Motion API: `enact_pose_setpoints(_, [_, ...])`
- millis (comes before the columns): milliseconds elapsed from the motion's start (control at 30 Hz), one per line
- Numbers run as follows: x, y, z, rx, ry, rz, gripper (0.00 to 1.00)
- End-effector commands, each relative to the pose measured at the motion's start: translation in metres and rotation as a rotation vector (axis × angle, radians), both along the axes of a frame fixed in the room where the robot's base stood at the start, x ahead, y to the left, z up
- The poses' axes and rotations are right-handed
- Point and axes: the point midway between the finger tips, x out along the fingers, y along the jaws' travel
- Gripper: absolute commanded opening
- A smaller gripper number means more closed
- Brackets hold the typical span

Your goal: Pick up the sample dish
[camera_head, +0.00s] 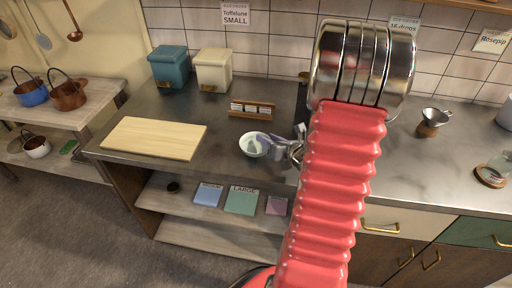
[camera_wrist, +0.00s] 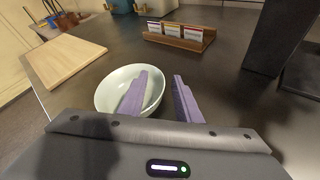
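The sample dish is a small white bowl (camera_head: 252,144), upright on the dark metal counter (camera_head: 210,165). In the wrist view the dish (camera_wrist: 112,88) lies left of centre. My gripper (camera_wrist: 161,76) is open, with two purple fingers apart and nothing held between them. The left finger overlaps the dish's inside, and the right finger is outside its right rim. I cannot tell whether either finger touches it. In the head view my gripper (camera_head: 272,142) is at the dish's right side, partly hidden by my red arm.
A wooden board (camera_head: 155,138) lies left of the dish. A wooden card holder (camera_head: 251,111) stands behind it, with teal (camera_head: 168,67) and cream (camera_head: 213,70) canisters farther back. A dark upright object (camera_wrist: 275,38) stands to the right in the wrist view. The counter's front edge is close.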

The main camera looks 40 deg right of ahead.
Motion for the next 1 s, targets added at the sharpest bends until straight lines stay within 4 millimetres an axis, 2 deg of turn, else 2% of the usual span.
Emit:
enact_pose_setpoints(33, [-0.0002, -0.0001, 0.0, 0.0, 0.0, 0.0, 0.27])
enact_pose_setpoints(433, [-0.0007, -0.0008, 0.0, 0.0, 0.0, -0.001, 0.0])
enact_pose_setpoints(1000, [-0.001, -0.0015, 0.0039, -0.001, 0.0, -0.002, 0.0])
